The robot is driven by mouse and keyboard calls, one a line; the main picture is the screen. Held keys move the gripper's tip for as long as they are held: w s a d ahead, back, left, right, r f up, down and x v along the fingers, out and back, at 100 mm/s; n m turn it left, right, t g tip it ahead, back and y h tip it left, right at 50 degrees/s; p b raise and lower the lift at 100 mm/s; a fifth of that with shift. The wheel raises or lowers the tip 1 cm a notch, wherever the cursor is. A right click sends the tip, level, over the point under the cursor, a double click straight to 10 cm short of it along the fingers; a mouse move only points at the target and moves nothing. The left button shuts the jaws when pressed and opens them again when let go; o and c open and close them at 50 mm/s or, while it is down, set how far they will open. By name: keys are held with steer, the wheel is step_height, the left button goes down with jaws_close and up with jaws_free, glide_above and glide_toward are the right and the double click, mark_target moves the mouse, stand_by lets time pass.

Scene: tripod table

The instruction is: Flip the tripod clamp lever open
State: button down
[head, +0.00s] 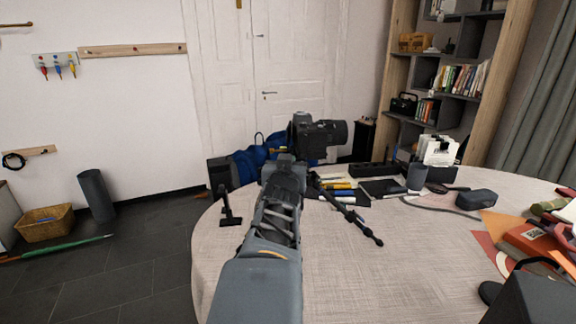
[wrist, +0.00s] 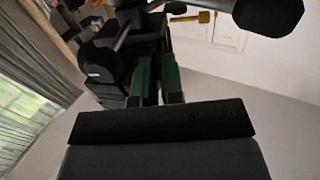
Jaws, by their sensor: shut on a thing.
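The black camera (head: 325,135) sits on top of the tripod, whose dark leg (head: 350,215) spreads over the round table (head: 390,275). My gripper is largely hidden behind my own arm in the head view. In the wrist view, the green fingers of my gripper (wrist: 160,72) are at the dark tripod head (wrist: 142,30) and close on a dark part of it. That held part is mostly hidden between the fingers, so I cannot tell whether it is the clamp lever. A small brass-coloured lever-like piece (wrist: 190,17) sticks out just beyond and right of the fingertips.
A dark rounded knob or handle end (wrist: 268,14) is close at the upper right of the wrist view. Blue cloth or strap (head: 250,162) lies behind the tripod. A dark cup (head: 416,177), pouch (head: 475,199) and books (head: 535,243) are to the right. The table's front middle is clear.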

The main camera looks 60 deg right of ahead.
steer(key=c, duration=1.2)
jaws_free()
steer(key=shift+c, duration=0.2)
steer(key=shift+r+p, duration=0.15)
steer(key=shift+p, duration=0.4)
